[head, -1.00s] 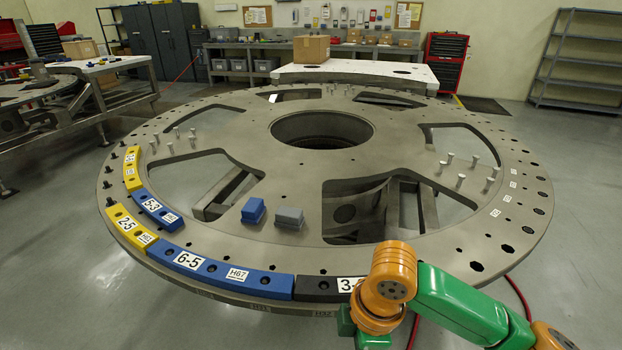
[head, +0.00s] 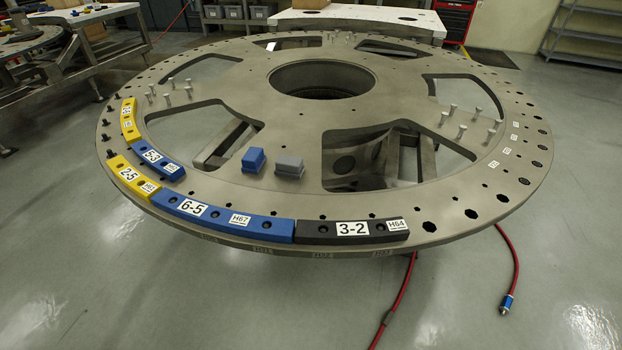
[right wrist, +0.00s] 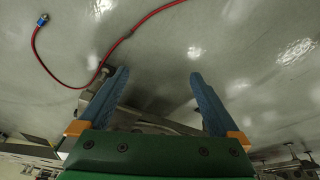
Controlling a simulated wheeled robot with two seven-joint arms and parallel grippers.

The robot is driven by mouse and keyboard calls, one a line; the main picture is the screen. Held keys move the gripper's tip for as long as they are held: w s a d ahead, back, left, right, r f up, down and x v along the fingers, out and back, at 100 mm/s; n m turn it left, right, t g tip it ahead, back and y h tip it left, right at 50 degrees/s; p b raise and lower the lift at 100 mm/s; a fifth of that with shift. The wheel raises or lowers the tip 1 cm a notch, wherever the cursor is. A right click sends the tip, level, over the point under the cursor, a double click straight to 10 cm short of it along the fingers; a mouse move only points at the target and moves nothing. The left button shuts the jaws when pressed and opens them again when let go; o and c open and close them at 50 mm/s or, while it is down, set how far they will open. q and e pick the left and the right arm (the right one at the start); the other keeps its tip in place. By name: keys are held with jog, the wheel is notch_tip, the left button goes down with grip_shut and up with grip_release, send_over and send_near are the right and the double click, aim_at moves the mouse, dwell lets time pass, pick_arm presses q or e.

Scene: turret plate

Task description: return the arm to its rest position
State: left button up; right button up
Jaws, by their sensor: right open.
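My right gripper (right wrist: 150,95) shows in the right wrist view. Its two blue fingers are wide apart with nothing between them, and grey floor and a red hose lie beyond. Neither of my arms shows in the head view now. The round turret plate (head: 230,110) stands in the middle of the head view. On its near rim lie a black segment marked 3-2 (head: 315,229), a blue segment marked 6-5 (head: 215,211) and a yellow segment marked 2-5 (head: 118,165). My left gripper is out of view.
A blue block (head: 253,160) and a grey block (head: 289,164) sit on the plate. A blue segment marked 5-3 (head: 145,153) lies farther left. A red hose (head: 400,300) runs on the floor in front of the plate. A pale table (head: 350,18) stands behind it.

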notch_tip(320, 180, down, 9)
jog(key=s+d+f+g, duration=0.1)
jog(key=s+f+g, duration=0.1)
jog(key=s+f, duration=1.2)
notch_tip(320, 180, down, 4)
jog(key=shift+d+r+n+g, duration=0.1)
jog(key=shift+d+n+g, duration=0.2)
